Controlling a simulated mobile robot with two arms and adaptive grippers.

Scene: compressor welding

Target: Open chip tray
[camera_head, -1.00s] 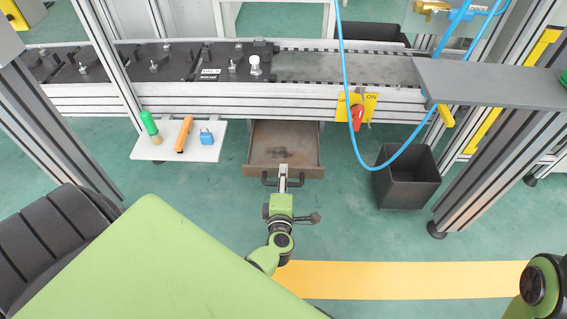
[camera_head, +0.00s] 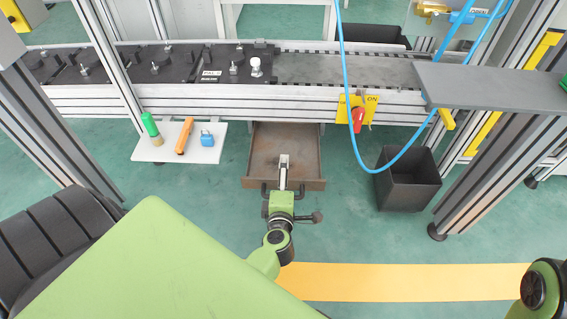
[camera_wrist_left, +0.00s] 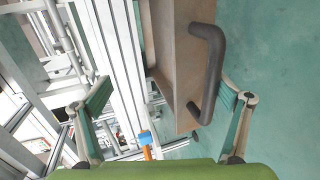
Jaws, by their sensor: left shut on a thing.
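The chip tray (camera_head: 262,150) is a brown open drawer under the conveyor bench, pulled partly out toward me. Its dark handle (camera_head: 270,190) is on the front; in the left wrist view the handle (camera_wrist_left: 211,75) is a dark curved bar on the brown front panel (camera_wrist_left: 178,65). My right gripper is out of view.
A black bin (camera_head: 408,185) stands to the right. A blue hose (camera_head: 352,120) hangs from above. The floor in front of the tray is clear.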

